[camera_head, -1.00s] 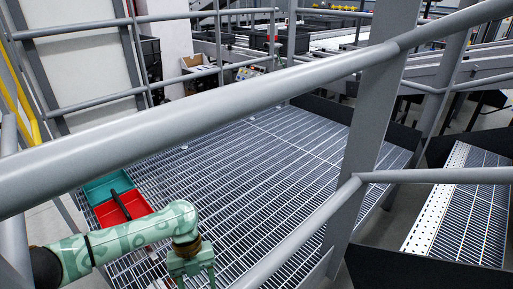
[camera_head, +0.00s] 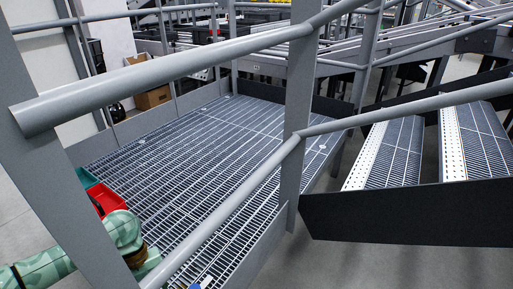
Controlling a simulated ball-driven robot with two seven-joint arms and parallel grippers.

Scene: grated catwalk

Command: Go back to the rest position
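My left arm, green with a pale pattern, comes in at the lower left behind the slanted grey post. A small part of my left gripper (camera_head: 149,263) shows below a brown wrist ring, between the post and the lower handrail. Its fingertips are hidden, so I cannot tell whether it is open or holds anything. My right gripper is not in view.
Grey handrails (camera_head: 170,80) and an upright post (camera_head: 297,110) stand close in front. Beyond lies the mostly clear grated catwalk (camera_head: 200,160). A red bin (camera_head: 107,197) and a green bin (camera_head: 86,177) stand left. Grated steps (camera_head: 390,150) are at right. A cardboard box (camera_head: 152,97) is behind.

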